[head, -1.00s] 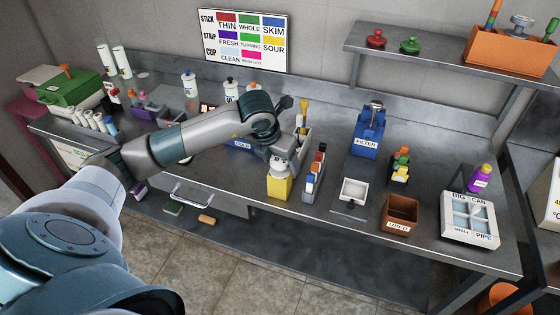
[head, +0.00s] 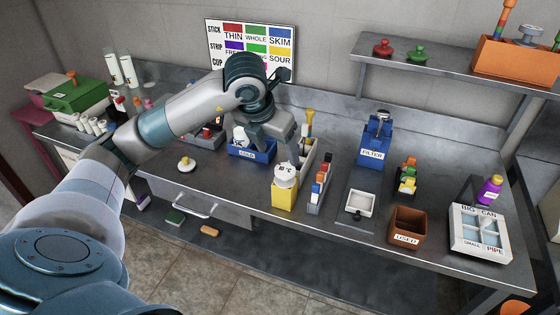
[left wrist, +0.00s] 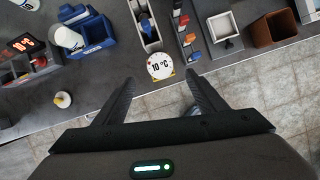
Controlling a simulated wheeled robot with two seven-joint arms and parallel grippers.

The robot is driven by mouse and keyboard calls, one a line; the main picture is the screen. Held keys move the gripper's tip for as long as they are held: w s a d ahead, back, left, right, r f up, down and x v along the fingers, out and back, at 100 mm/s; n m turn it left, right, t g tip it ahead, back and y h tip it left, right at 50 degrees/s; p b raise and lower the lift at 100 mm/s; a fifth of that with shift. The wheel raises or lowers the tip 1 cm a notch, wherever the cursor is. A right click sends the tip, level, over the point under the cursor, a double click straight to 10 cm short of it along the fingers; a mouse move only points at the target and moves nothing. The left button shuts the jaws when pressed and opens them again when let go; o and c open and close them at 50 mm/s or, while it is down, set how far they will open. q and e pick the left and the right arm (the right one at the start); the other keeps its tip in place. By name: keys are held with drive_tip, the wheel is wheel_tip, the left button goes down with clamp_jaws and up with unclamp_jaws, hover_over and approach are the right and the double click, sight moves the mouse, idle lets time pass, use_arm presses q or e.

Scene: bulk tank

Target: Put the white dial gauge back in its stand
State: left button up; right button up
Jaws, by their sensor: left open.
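How deep the gauge sits in the stand is hidden. My left gripper (head: 268,145) is above and behind the gauge, to its left in the head view. In the left wrist view its two fingers (left wrist: 160,84) are spread apart with nothing between them, and the gauge lies beyond their tips. My right gripper is not in view.
A blue COLD bin (head: 250,152) stands left of the yellow stand. A narrow rack of coloured pieces (head: 318,192) stands close on its right. A white tray (head: 360,203) and brown USED box (head: 407,228) are farther right. A small white knobbed disc (head: 186,164) lies on the bench.

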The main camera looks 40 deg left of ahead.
use_arm(q)
drive_tip(key=shift+s+r, duration=0.3)
drive_tip(key=shift+r, duration=0.3)
drive_tip(key=shift+d, duration=0.1)
